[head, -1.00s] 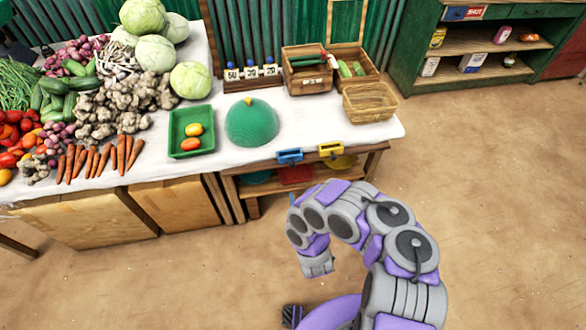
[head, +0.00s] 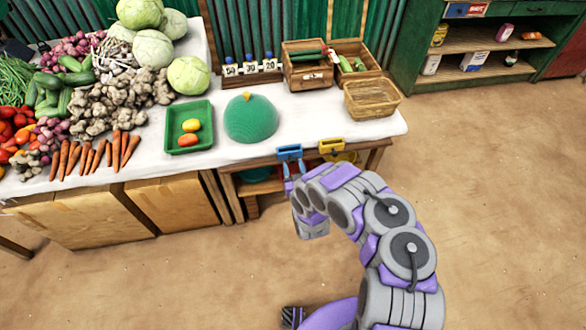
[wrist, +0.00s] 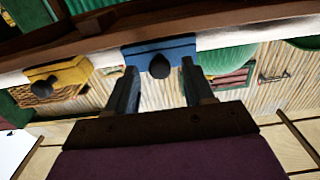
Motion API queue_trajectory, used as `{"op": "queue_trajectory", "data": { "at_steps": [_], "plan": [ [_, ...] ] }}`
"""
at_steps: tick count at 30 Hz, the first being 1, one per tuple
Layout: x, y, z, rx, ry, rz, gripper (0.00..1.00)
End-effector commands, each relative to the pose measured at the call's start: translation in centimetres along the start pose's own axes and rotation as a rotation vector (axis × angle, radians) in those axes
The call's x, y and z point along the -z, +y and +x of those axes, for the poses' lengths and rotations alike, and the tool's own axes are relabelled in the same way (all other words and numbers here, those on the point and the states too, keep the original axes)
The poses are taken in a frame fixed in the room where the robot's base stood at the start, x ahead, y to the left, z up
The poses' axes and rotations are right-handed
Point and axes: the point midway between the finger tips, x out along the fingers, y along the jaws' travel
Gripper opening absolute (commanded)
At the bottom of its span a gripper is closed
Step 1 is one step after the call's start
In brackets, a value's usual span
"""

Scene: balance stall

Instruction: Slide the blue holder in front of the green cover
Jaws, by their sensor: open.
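The blue holder (head: 290,152) hangs on the front edge of the white-covered table, to the right of the green cover (head: 251,119). The cover is a dome with a small yellow-orange top, standing on the table near the front. My gripper (head: 294,169) is open just below and in front of the blue holder. In the wrist view my gripper (wrist: 161,88) has its two fingers apart, with the blue holder (wrist: 150,52) and its dark round knob (wrist: 159,66) between and beyond them. I cannot tell whether the fingers touch it.
A yellow holder (head: 331,146) is on the same edge, just right of the blue one. A green tray (head: 176,136) with two fruits stands left of the cover. A wicker basket (head: 371,99) is at the right. The edge left of the blue holder looks clear.

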Motion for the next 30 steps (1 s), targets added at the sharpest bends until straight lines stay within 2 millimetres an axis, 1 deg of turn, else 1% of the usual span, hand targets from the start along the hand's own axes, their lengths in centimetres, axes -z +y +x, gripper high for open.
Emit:
{"op": "queue_trajectory", "data": {
  "at_steps": [3,11,27,30],
  "plan": [
    [0.07,-0.04,0.50,0.001,0.003,0.000,0.52],
    [0.11,-0.05,0.56,0.001,0.001,0.000,0.52],
    [0.09,-0.06,0.54,0.001,0.001,0.000,0.00],
    [0.09,-0.07,0.54,0.001,0.001,0.000,0.00]
  ]
}}
